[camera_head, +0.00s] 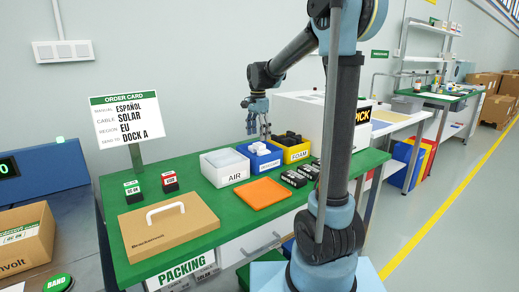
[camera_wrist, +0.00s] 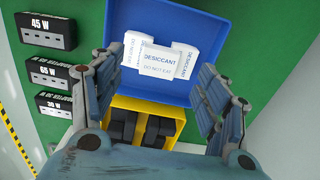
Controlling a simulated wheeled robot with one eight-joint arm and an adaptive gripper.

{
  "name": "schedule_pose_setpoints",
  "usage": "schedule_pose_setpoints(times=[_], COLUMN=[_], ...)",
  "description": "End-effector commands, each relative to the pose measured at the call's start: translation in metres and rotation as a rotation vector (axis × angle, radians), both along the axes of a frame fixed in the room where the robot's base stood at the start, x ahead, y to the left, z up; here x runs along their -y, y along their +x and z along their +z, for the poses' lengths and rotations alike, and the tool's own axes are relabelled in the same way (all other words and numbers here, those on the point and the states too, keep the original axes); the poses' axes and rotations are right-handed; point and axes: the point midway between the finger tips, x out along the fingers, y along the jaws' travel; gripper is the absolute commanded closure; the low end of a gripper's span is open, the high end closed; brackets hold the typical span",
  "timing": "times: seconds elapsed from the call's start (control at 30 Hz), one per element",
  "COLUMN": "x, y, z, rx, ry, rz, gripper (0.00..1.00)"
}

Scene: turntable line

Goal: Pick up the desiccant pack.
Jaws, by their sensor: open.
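White desiccant packs (camera_wrist: 158,61) lie in the blue bin (camera_wrist: 208,22); the middle one reads "DESICCANT DO NOT EAT" and overlaps others beside it. In the head view the blue bin (camera_head: 265,164) stands on the green bench between the white AIR bin and the yellow FOAM bin, with white packs (camera_head: 260,148) inside. My gripper (camera_wrist: 160,68) is open, pointing down at the bin, its fingers to the left and right of the packs in the wrist view. In the head view my gripper (camera_head: 257,130) is above the blue bin. No pack is between the fingers as a held thing.
The white AIR bin (camera_head: 226,178) is left of the blue bin; the yellow FOAM bin (camera_head: 298,158) with black foam is right. An orange pad (camera_head: 263,194), black power blocks (camera_head: 293,179) and a cardboard case (camera_head: 150,243) lie in front. A white PICK box (camera_head: 310,115) stands behind.

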Motion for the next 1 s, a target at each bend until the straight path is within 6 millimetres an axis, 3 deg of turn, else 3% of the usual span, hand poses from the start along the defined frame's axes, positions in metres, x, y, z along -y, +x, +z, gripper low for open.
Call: schedule_pose_setpoints(times=[0.3, 0.63, 0.83, 1.0], x=[0.000, 0.000, 0.001, 0.001], y=[0.001, 0.001, 0.001, 0.001], z=[-0.039, -0.045, -0.045, -0.045], rx=[0.000, 0.000, 0.000, 0.000], ry=[0.000, 0.000, 0.000, 0.000], rz=[0.000, -0.001, -0.001, -0.002], gripper=[0.32, 0.32, 0.72, 0.72])
